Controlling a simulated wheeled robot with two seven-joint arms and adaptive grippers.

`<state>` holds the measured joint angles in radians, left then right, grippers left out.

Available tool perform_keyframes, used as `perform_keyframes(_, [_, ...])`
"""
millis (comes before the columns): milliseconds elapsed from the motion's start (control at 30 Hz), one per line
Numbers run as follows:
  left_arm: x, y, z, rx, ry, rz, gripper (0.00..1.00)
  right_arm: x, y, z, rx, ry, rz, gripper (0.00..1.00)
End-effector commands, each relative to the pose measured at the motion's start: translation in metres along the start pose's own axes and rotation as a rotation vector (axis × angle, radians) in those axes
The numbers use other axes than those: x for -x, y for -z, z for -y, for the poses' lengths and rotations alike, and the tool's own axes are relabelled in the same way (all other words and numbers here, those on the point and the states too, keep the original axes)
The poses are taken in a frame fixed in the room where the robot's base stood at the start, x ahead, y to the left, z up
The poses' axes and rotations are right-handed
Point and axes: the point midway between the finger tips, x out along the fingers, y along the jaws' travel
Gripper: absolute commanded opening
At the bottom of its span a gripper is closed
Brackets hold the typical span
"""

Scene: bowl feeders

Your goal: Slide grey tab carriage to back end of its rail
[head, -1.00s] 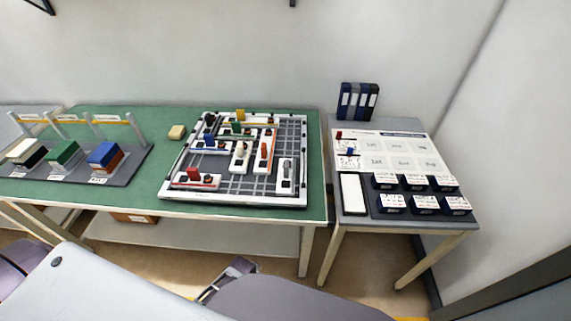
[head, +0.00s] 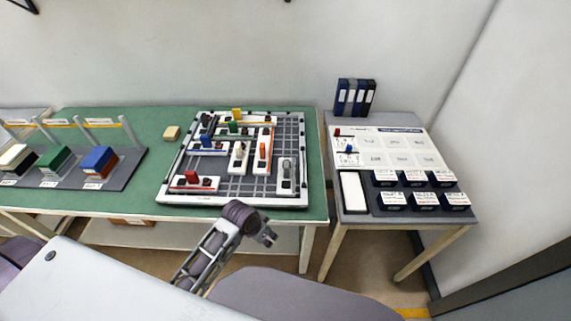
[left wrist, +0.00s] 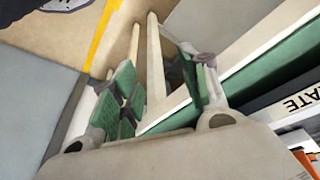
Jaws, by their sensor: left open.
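The grey tab carriage (head: 286,177) is a pale block with a grey upright tab. It sits at the right side of the white-framed rail board (head: 230,199), near the front. My left gripper (head: 268,237) is in front of the table's front edge, short of the board and apart from the carriage. The carriage cannot be made out in that view. My right gripper is not in view.
Carriages with red (head: 192,177), orange (head: 263,150), white, blue, green and yellow tabs share the board. The green table (head: 145,187) has a pale front edge. A side table (head: 353,222) with dark boxes stands at the right. A tan block (head: 171,132) lies left of the board.

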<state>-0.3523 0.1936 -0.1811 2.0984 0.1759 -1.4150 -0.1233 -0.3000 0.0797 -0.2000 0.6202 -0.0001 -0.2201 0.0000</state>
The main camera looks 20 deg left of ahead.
Motion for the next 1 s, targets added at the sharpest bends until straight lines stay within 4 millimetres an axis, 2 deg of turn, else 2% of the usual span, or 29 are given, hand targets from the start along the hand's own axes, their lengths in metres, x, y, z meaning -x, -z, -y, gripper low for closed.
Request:
perform_keyframes(200, [0.041, 0.024, -0.006, -0.071, -0.023, -0.022, 0.45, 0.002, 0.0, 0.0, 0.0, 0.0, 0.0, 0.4])
perform_keyframes(400, [0.062, 0.045, -0.011, -0.167, -0.057, -0.033, 0.45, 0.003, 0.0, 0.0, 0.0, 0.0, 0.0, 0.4])
perform_keyframes(667, [0.075, 0.077, -0.012, -0.31, -0.105, -0.041, 0.45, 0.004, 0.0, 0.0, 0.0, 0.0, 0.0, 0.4])
perform_keyframes(1000, [0.08, 0.119, 0.002, -0.486, -0.161, -0.039, 0.45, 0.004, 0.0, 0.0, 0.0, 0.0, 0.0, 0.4])
